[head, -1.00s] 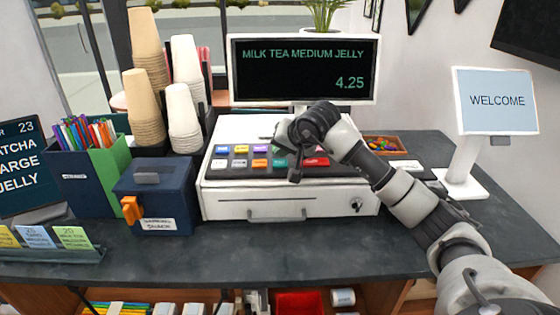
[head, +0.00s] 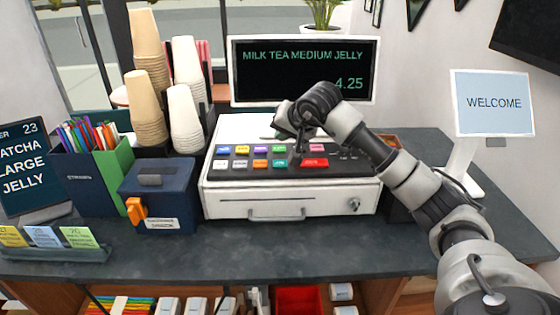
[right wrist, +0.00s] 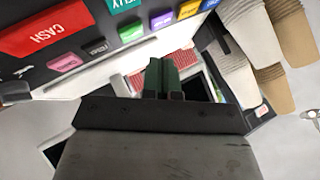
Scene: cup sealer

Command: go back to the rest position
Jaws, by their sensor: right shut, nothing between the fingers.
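My right gripper (head: 284,124) is above the back of the cash register keypad, with the arm coming in from the right. Its wrist hides part of it in the head view. In the right wrist view its fingers (right wrist: 165,77) are together and empty. The white cash register (head: 225,204) stands on the dark counter with its drawer closed. Its red key (head: 312,162) shows below the wrist, and reads CASH in the right wrist view (right wrist: 45,35). The register display (head: 303,65) reads MILK TEA MEDIUM JELLY, 4.25. My left gripper is not in view.
A pen holder (head: 95,165) is farther left. A WELCOME screen (head: 494,103) stands at right, near my arm. The front counter strip (head: 300,245) is clear.

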